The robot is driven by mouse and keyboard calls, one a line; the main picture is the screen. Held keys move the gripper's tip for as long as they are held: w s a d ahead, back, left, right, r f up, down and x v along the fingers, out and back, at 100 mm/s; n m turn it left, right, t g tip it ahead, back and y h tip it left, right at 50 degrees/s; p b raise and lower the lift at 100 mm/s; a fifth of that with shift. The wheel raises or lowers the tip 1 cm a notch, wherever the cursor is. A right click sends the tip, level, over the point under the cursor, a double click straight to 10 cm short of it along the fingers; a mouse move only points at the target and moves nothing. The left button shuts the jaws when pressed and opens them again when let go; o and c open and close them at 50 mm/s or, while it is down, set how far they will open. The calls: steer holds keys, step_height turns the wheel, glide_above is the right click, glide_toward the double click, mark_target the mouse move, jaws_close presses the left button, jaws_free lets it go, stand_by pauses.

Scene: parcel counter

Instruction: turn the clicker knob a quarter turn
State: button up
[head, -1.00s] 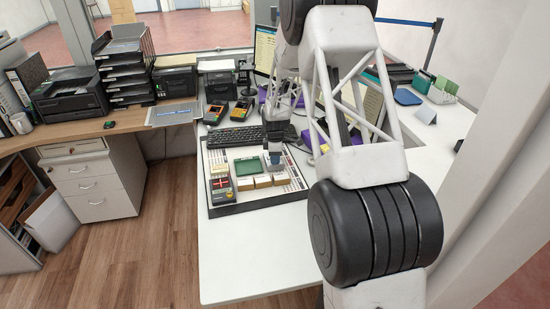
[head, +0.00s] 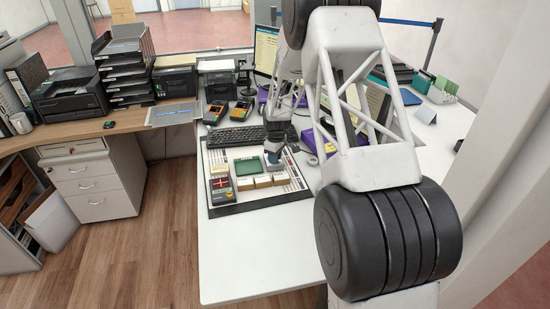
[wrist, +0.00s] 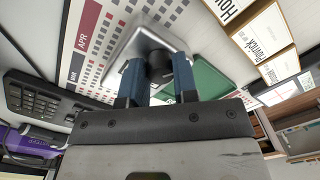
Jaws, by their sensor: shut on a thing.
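The clicker knob (wrist: 160,66) is a dark round knob on a grey square base plate (wrist: 122,52) in the wrist view. My gripper (wrist: 158,78) has its two blue fingers on either side of the knob and is shut on it. In the head view my gripper (head: 273,158) reaches down at the right part of the calendar mat (head: 222,208), beside a green pad. The knob is hidden by my gripper in the head view. I cannot tell the knob's angle.
Purple items are to the right. The counter's front (head: 245,255) is clear.

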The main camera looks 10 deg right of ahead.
steer(key=m, duration=0.6)
steer(key=shift+m, duration=0.3)
steer(key=m, duration=0.5)
steer(key=shift+t, duration=0.3)
steer(key=shift+m, duration=0.3)
steer(key=o, duration=0.9)
steer(key=shift+r, duration=0.15)
steer(key=shift+d+r, duration=0.2)
steer(key=shift+r, duration=3.6)
